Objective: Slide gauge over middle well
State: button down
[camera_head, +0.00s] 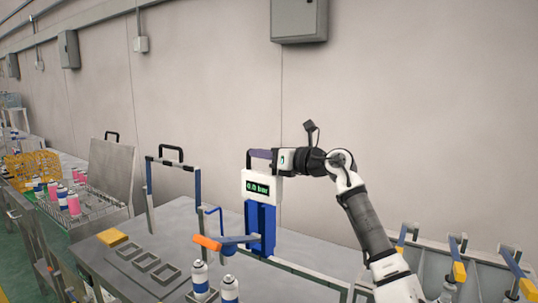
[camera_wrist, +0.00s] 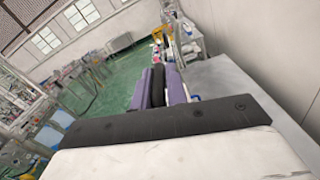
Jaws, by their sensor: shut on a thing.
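The gauge (camera_head: 257,187) is a white box with a green "0.0 bar" readout. A blue body is below it, and an arm with an orange end (camera_head: 207,243) reaches left at its lower part. My gripper (camera_head: 262,158) is shut on the black handle at the gauge's top. The wrist view shows the purple fingers on both sides of this handle (camera_wrist: 158,86). Three square grey wells stand in a row on the table at left; the middle well (camera_head: 147,261) looks empty. The gauge is to the right of the wells. I cannot tell whether its base touches the table.
Blue-and-white cans (camera_head: 200,279) stand at the table's front, near the orange end. A yellow block (camera_head: 112,237) lies behind the wells. A frame with a black handle (camera_head: 170,155) rises behind. A rack with pink cans (camera_head: 73,204) is at far left. Yellow-ended clamps (camera_head: 459,271) are at right.

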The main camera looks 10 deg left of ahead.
jog(key=c, duration=1.5)
grip_release()
jog(key=shift+s, duration=0.1)
jog(key=shift+o, duration=0.2)
jog(key=shift+d, duration=0.3)
jog(key=b+v, duration=0.4)
jog(key=v, duration=0.9)
jog(key=shift+r, duration=0.1)
